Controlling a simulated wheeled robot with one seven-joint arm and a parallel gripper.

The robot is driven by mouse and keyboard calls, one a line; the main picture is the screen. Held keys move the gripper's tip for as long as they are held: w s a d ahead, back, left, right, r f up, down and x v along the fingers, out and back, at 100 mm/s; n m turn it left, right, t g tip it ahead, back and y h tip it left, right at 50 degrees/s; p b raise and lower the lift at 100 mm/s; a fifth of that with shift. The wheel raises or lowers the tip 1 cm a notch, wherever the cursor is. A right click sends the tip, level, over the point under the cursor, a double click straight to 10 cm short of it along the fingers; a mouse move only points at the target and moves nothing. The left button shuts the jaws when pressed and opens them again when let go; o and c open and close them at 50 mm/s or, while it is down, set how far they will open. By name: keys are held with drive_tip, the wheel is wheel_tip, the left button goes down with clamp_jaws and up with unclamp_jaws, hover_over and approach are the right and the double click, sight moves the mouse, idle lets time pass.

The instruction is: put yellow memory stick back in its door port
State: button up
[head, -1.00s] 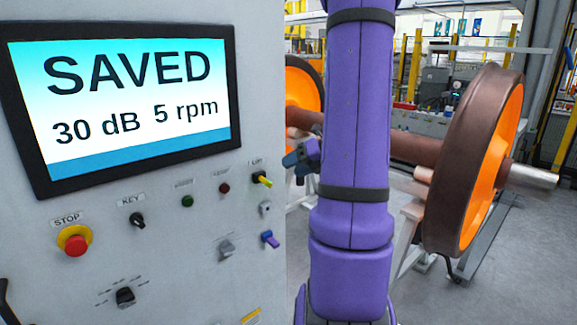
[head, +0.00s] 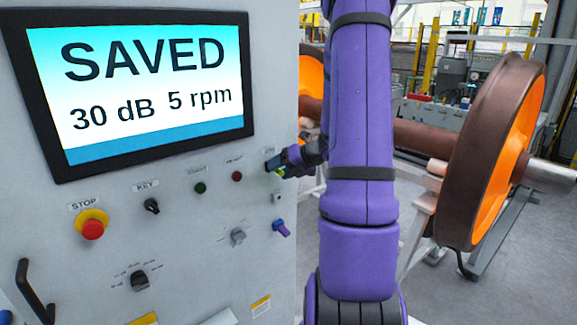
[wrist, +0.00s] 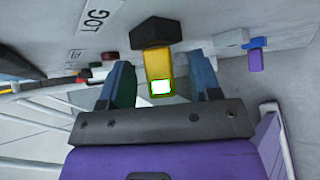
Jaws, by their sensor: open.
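The yellow memory stick (wrist: 159,70) points out of a black socket (wrist: 155,32) on the cabinet face, next to a label reading LOG. Its near end has a white patch edged in green and red. My gripper (wrist: 160,75) is open, with one blue finger on each side of the stick and a visible gap to each. In the head view my gripper (head: 278,164) is at the panel's right edge and hides most of the stick. I cannot tell which port is the door port.
A blue-and-purple stick (head: 281,229) sits below a small grey port (head: 279,198). The cabinet also carries a SAVED screen (head: 150,90), a red stop button (head: 92,228), a key switch (head: 151,206) and a handle (head: 34,290). An orange wheelset (head: 497,150) stands at right.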

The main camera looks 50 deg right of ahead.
drive_tip(key=shift+w, duration=0.15)
drive_tip(key=shift+c, duration=0.2)
drive_tip(key=c, duration=0.9)
drive_tip(key=shift+c, duration=0.2)
drive_tip(key=shift+s+a+f, duration=0.1)
drive_tip(key=shift+s, duration=0.1)
drive_tip(key=shift+s+a, duration=0.1)
drive_tip(key=shift+s, duration=0.25)
drive_tip(key=shift+s+a+f, duration=0.1)
drive_tip(key=shift+s+a, duration=0.15)
drive_tip(key=shift+s, duration=0.6)
drive_tip(key=shift+s+a, duration=0.25)
drive_tip(key=shift+s, duration=0.55)
